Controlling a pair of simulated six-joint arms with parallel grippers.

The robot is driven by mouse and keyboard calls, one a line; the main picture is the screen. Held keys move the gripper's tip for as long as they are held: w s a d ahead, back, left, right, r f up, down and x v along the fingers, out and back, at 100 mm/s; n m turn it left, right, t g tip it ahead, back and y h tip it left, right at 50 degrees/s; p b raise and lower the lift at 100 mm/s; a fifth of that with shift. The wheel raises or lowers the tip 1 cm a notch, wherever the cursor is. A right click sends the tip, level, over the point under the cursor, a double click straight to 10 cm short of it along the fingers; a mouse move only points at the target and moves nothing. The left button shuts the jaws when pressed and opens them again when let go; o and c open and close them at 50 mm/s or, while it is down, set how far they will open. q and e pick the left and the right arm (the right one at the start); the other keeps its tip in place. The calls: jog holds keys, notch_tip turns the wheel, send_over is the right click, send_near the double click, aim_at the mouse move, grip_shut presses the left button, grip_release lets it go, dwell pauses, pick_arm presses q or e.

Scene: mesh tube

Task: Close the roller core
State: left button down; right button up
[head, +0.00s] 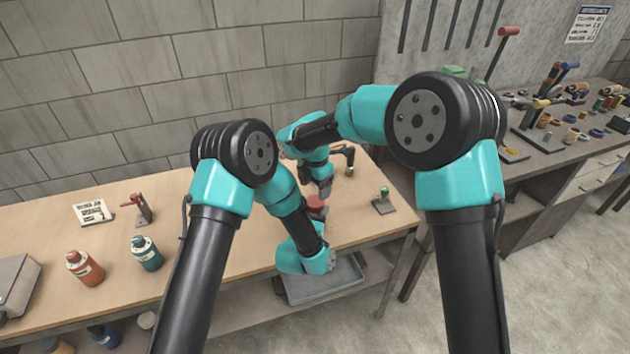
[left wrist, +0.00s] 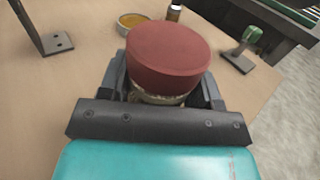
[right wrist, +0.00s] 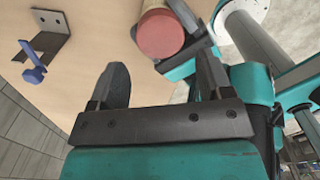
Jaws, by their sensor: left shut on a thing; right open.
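The roller core is a pale tan cylinder (left wrist: 160,98) with a wide dark red cap (left wrist: 168,48) on its upper end. The red top also shows in the head view (head: 316,203) near the table's front edge and in the right wrist view (right wrist: 160,35). My left gripper (left wrist: 163,92) is shut around the tan body below the cap; my own gripper hides its lower part. I cannot tell whether the cap is fully seated. My right gripper (right wrist: 158,85) is open and empty, pointing down near the red top, apart from it.
A yellow dish (left wrist: 131,21) and a small amber jar (left wrist: 174,12) stand beyond the core. A green-handled stand (head: 384,200) is to its right. A bracket with a blue knob (right wrist: 38,58) is near my right gripper. Red (head: 85,267) and teal (head: 147,253) bottles stand at left.

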aim_at(315, 201)
notch_tip(315, 201, down, 6)
jog(key=shift+r, duration=0.1)
jog(key=shift+c, duration=0.5)
jog(key=c, duration=0.6)
jog(key=o, duration=1)
jog(key=shift+c, duration=0.2)
jog(key=shift+r, duration=0.1)
jog(key=shift+r, duration=2.15)
jog(key=shift+o, duration=0.4)
